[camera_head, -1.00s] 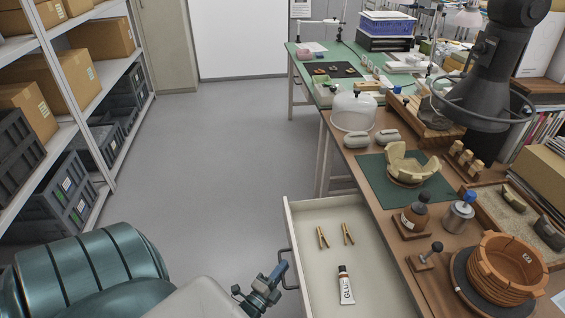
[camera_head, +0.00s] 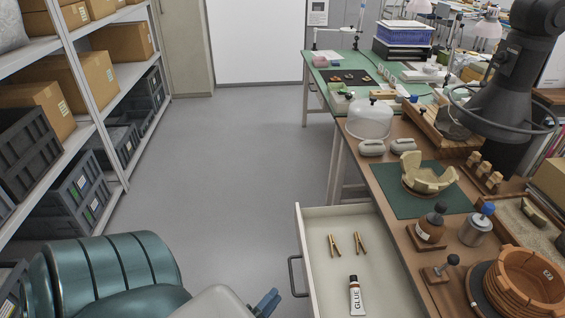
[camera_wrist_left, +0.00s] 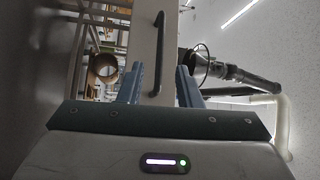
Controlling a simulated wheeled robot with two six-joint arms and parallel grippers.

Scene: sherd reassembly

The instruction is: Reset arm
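My left gripper (camera_head: 267,303) shows at the bottom edge of the head view, mostly cut off, with its blue fingers just left of the open drawer. In the left wrist view its two fingers (camera_wrist_left: 159,87) stand apart with nothing held between them. The drawer (camera_head: 330,212) is pulled out from the brown workbench. Its dark handle (camera_head: 292,276) is right of and above the fingers, with a gap between; it also shows in the left wrist view (camera_wrist_left: 155,55), beyond the fingers. My right gripper is in no view.
The drawer holds two brass clips (camera_head: 334,245) and a glue tube (camera_head: 356,296). The bench (camera_head: 402,240) bears a sherd bowl (camera_head: 428,182) on a green mat, tools and an orange pot (camera_head: 527,285). Shelves (camera_head: 85,118) stand at left; the grey floor (camera_head: 240,165) between is clear.

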